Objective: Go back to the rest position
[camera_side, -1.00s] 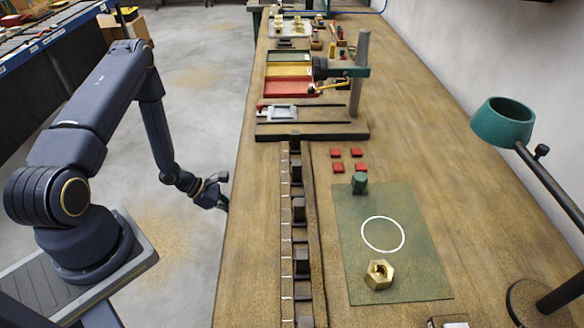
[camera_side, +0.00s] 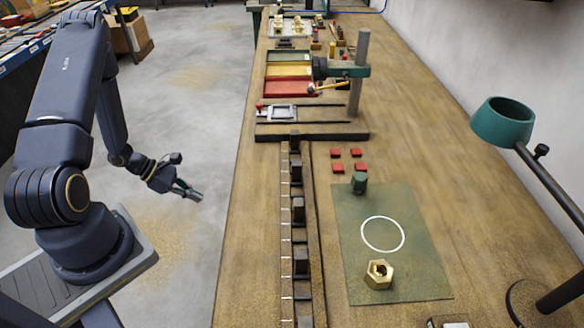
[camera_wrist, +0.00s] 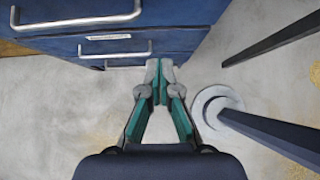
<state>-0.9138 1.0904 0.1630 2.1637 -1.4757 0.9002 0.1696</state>
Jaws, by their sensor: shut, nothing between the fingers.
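My gripper (camera_side: 193,194) hangs over the grey floor, left of the wooden bench, in the side view. Its green fingers also show in the wrist view (camera_wrist: 158,78), where the tips are together with nothing held between them. It is apart from the bench and touches nothing that I can see. A brass hex nut (camera_side: 378,274) lies on the green mat (camera_side: 412,230), below the white circle (camera_side: 383,234).
The bench (camera_side: 250,230) carries a drill stand (camera_side: 360,75), a ruled rail (camera_side: 299,235), several red squares (camera_side: 337,153) and a green lamp (camera_side: 502,122). Blue drawers (camera_wrist: 120,30) with metal handles and dark legs (camera_wrist: 265,130) show in the wrist view. Open floor surrounds my gripper.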

